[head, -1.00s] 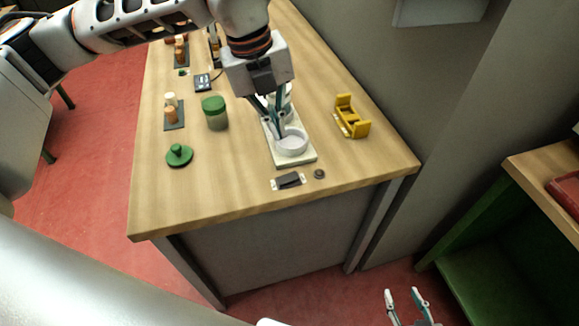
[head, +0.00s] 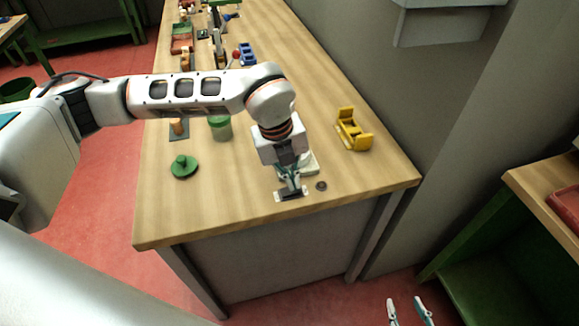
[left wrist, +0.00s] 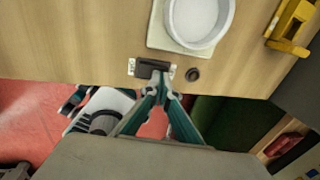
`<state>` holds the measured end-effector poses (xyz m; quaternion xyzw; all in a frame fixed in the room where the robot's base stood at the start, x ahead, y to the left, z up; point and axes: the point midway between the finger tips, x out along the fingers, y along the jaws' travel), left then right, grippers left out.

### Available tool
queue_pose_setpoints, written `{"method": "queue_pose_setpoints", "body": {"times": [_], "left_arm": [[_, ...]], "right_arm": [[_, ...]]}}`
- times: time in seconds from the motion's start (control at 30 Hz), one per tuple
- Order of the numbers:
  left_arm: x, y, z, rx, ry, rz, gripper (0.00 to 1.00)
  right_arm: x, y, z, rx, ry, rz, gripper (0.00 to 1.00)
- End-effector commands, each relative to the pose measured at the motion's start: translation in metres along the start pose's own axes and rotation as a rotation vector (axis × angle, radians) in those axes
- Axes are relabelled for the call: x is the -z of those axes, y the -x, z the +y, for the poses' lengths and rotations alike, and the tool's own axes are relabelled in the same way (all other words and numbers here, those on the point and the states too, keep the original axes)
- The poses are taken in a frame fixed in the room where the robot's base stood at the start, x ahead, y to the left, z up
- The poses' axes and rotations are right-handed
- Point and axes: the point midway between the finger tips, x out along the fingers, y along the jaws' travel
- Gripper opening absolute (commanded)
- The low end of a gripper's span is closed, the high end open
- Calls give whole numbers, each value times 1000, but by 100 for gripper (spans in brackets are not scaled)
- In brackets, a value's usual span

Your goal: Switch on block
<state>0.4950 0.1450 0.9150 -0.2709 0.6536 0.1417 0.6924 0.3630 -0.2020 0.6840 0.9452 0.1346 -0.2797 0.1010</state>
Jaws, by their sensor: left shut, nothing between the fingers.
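The switch block is a dark rocker on a pale plate near the bench's front edge. It shows in the head view (head: 291,195), partly covered by my gripper, and in the left wrist view (left wrist: 150,69). My left gripper (head: 290,184) is shut and empty, pointing down with its fingertips at the switch. In the left wrist view the closed fingertips (left wrist: 163,78) overlap the switch's right end and near edge. I cannot tell whether they touch it. Which way the rocker is tipped is unclear. My right gripper (head: 408,311) is open and empty, low in front of the bench.
A small dark round piece (head: 321,185) lies right of the switch. A white dish (left wrist: 198,18) on a pale base (head: 309,163) stands behind it. A yellow holder (head: 352,131) is to the right, a green knobbed lid (head: 184,167) and green-topped jar (head: 220,128) to the left.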

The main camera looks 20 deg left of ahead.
Motion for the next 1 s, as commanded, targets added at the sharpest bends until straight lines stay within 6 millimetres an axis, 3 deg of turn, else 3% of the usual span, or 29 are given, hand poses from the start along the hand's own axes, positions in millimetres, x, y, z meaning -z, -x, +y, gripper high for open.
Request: {"method": "queue_pose_setpoints", "body": {"times": [1.0], "left_arm": [[0,-14,-1,-103,0,1,0]], "right_arm": [[0,-2,1,-2,0,3,40]]}}
